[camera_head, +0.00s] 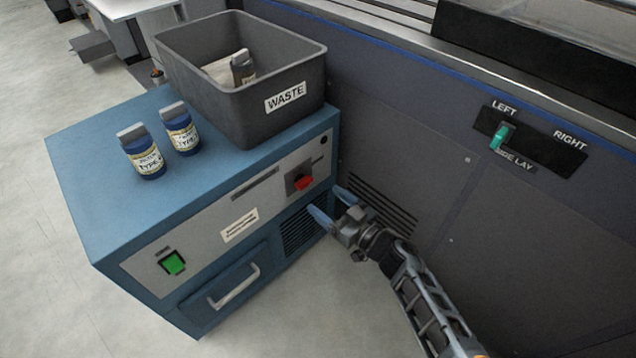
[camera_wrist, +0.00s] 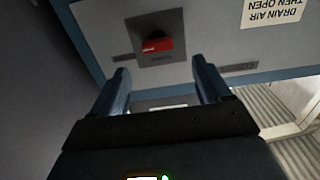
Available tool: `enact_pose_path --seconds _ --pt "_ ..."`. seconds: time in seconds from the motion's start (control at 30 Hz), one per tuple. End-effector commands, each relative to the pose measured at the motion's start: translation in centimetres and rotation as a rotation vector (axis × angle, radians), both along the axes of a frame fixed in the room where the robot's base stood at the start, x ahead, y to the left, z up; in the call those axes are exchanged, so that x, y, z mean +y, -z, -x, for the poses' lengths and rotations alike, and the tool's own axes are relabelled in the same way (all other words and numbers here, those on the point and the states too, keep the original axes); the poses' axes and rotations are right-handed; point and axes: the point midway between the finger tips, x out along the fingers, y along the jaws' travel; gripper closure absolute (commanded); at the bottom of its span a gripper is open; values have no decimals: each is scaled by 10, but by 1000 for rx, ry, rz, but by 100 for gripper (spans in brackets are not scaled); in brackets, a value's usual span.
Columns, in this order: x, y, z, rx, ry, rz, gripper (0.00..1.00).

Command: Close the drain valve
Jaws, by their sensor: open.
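The drain valve appears to be the red knob (camera_head: 303,182) on a dark square plate at the right end of the blue cabinet's front panel. In the wrist view the red knob (camera_wrist: 157,44) lies across its plate, ahead of and between my fingers. My gripper (camera_head: 331,206) is open and empty, with blue fingers, just in front of the cabinet and a little to the right of and below the knob. In the wrist view my gripper (camera_wrist: 162,78) shows both fingers apart, not touching the knob. The writing by the knob is too small to read.
The blue cabinet (camera_head: 85,190) carries a grey waste bin (camera_head: 225,110) and two blue bottles (camera_head: 147,158). Its front has a green switch (camera_head: 173,263) and a drawer handle (camera_head: 235,288). A dark machine wall (camera_head: 420,150) with a green lever (camera_head: 500,137) stands close on the right.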

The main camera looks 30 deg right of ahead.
Motion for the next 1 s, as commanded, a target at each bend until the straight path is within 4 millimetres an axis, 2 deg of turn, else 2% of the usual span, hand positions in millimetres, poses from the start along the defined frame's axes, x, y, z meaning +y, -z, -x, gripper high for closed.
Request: enact_pose_path --seconds 0.17,0.4,0.6,0.97,1.0 --pt "3 3 -15 1 -6 3 23" --pt "15 4 -50 -1 -6 4 23" --pt "21 3 -70 0 -4 2 23" --pt "23 0 -76 2 -2 2 23" --pt "23 0 -76 2 -2 2 26"
